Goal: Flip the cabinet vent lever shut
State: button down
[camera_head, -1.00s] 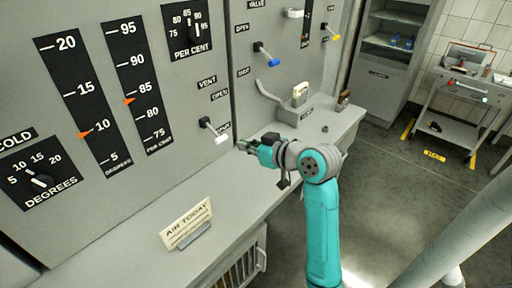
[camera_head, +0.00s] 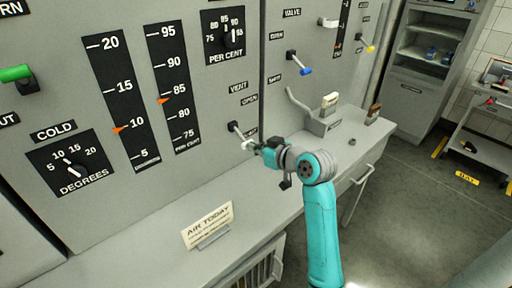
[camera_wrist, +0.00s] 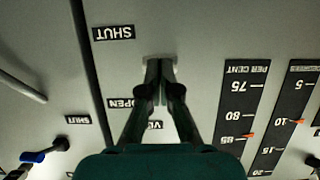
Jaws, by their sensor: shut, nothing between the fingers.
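The vent lever (camera_head: 236,129) is on the grey cabinet front, beside the VENT, OPEN and SHUT labels. A pale piece (camera_wrist: 159,58), likely the handle, shows just past the tips. The rest of the lever is hidden, and I cannot tell whether the fingers touch it.
A ledge (camera_head: 165,262) runs below the panel, with an AIR TODAY card (camera_head: 209,225) on it. Dial scales (camera_head: 126,103) lie flat on the panel to the left.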

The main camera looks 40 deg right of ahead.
jog(key=shift+w+f, duration=0.4)
jog(key=shift+f, duration=0.4)
